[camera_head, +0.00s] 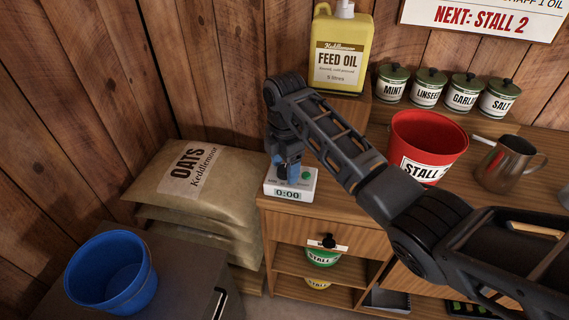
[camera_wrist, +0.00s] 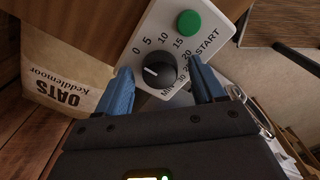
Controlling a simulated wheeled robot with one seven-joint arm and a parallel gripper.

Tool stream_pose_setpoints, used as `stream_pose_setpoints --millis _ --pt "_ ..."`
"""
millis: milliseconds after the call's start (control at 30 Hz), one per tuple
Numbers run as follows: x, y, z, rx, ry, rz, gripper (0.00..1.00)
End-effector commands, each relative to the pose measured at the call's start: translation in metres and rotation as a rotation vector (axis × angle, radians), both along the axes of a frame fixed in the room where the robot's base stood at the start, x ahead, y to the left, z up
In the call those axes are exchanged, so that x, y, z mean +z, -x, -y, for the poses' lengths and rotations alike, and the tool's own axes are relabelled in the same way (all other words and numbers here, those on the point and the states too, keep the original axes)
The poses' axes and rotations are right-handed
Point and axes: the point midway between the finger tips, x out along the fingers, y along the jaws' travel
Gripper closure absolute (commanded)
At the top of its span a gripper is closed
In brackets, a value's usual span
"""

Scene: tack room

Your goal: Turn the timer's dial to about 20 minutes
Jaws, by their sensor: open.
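The timer is a white box (camera_head: 275,188) on the front left corner of the wooden counter, and its display reads 0:00. In the wrist view its face (camera_wrist: 208,18) shows a black dial (camera_wrist: 158,68), a minute scale and a green START button (camera_wrist: 188,23). The dial's white mark points to the left, near the 0. My gripper (camera_head: 292,175) is over the timer, pointing down. In the wrist view my open gripper (camera_wrist: 160,80) has one blue finger on each side of the dial, with gaps showing. I cannot tell how far down the fingers reach.
A yellow feed oil jug (camera_head: 340,50) stands behind the timer. A red bucket (camera_head: 425,135), a metal jug (camera_head: 508,165) and several green-lidded tins (camera_head: 428,88) stand to the right. Oat sacks (camera_head: 190,185) lie left, with a blue bucket (camera_head: 110,270) in front.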

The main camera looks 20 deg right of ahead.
Motion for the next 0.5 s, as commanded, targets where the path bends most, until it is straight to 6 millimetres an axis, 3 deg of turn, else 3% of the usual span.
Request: stream_pose_setpoints --millis 100,500 --pt "0.0000 0.0000 -0.0001 0.000 0.000 0.000 0.32" --pt "0.0003 -0.0001 0.0000 0.000 0.000 0.000 0.70"
